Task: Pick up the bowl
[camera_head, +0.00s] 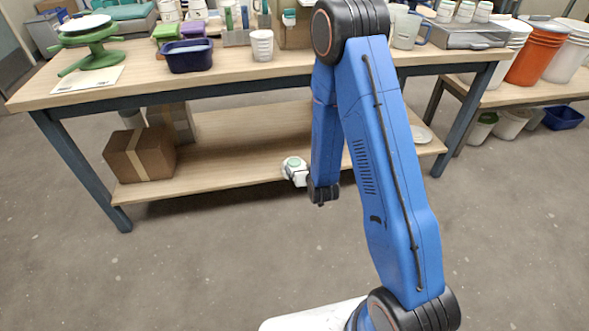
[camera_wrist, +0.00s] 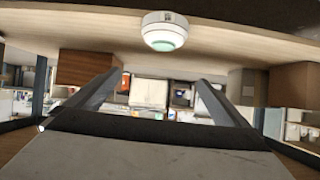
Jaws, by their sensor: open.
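A small round white thing with a pale teal top, which looks like the bowl (camera_wrist: 163,31), stands on the wooden lower shelf in the wrist view, which looks upside down. A white thing with a pale green top, likely the same bowl (camera_head: 293,165), shows at the shelf's front edge in the head view, just left of my arm's end. My gripper (camera_wrist: 160,78) is open and empty, its two grey fingers spread. The bowl lies near the middle between them across the picture, apart from both. In the head view I cannot make out the fingers clearly.
The lower shelf (camera_head: 235,150) sits under the workbench top (camera_head: 330,66). Cardboard boxes (camera_head: 140,153) stand at its left end. A white dish (camera_head: 421,134) lies at its right. The bench legs and top bound the space. The floor in front is clear.

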